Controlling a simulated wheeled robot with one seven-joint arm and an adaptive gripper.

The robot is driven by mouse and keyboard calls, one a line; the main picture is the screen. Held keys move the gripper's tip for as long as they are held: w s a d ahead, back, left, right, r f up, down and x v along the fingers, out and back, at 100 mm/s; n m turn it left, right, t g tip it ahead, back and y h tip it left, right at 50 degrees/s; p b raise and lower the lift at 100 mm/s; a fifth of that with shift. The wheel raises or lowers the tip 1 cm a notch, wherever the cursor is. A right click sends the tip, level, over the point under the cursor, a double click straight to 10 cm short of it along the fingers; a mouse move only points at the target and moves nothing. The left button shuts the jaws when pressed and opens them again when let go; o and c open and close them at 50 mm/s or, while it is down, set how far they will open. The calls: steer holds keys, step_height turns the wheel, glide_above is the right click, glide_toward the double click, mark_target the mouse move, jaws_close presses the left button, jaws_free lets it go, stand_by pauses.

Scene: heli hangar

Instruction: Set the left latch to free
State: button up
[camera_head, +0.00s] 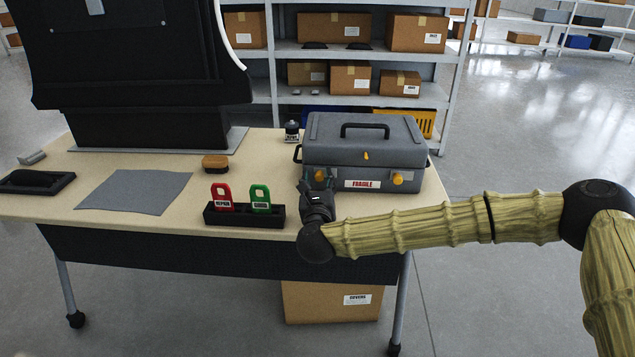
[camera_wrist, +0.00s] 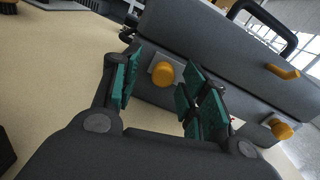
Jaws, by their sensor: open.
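A grey case (camera_head: 360,137) with a black top handle stands at the right end of the table. Its left latch is a yellow knob (camera_head: 319,174) on a light plate, low on the front face; the knob also shows in the wrist view (camera_wrist: 162,73). The right latch (camera_head: 397,178) is a matching yellow knob, also in the wrist view (camera_wrist: 281,128). My gripper (camera_head: 317,184) is at the front left of the case. In the wrist view my gripper (camera_wrist: 160,92) is open, with its green pads on either side of the left knob. Contact cannot be told.
A yellow catch (camera_head: 366,155) sits at the middle of the case front, above a FRAGILE label (camera_head: 362,184). A black holder (camera_head: 244,215) with a red tag (camera_head: 221,196) and a green tag (camera_head: 260,197) stands left of my gripper. A small dark bottle (camera_head: 292,132) stands behind.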

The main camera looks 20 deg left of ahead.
steer(key=v, duration=1.2)
